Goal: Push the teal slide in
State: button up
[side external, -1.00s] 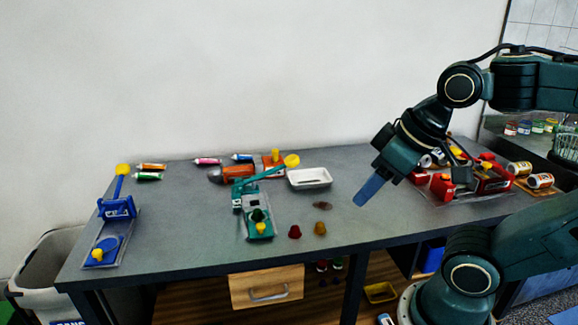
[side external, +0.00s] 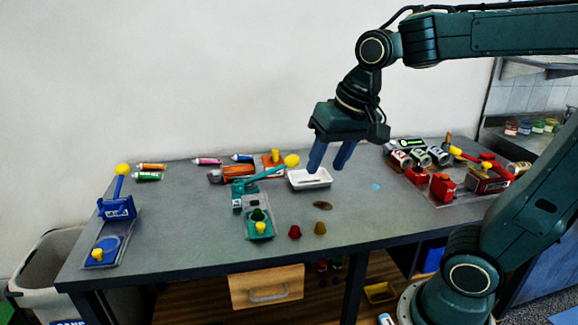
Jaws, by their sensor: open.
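The teal device (side external: 237,198) stands on the table left of centre. Its lever (side external: 265,173) points up to the right and ends in a yellow ball (side external: 291,161). The teal slide (side external: 258,232) sticks out toward the table's front edge, with a yellow knob (side external: 261,227) on it. A dark green capsule (side external: 257,214) appears to sit in the slide, behind the knob. My gripper (side external: 327,170) is open and empty, fingers pointing down, to the right of the teal device. In the picture its fingers overlap the white tray; their height above the table is unclear.
The white tray (side external: 309,183) lies right of the lever. Dark red (side external: 294,232) and brown (side external: 320,228) capsules stand right of the slide. An orange device (side external: 273,161) is behind, a blue one (side external: 117,208) at left, a red one (side external: 487,182) at right with several cans.

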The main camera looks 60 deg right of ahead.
jog(key=w+d+f+m+g, duration=0.25)
jog(key=w+m, duration=0.35)
jog(key=w, duration=0.4)
jog(key=m+g, duration=0.1)
jog(key=m, duration=0.5)
send_over(260, 224)
notch_tip(260, 224, down, 8)
jog(key=shift+s+f, duration=0.1)
jog(key=shift+f, duration=0.1)
jog(key=shift+a+f, duration=0.1)
jog(key=shift+f, duration=6.75)
jog(key=shift+c, duration=0.3)
grip_shut()
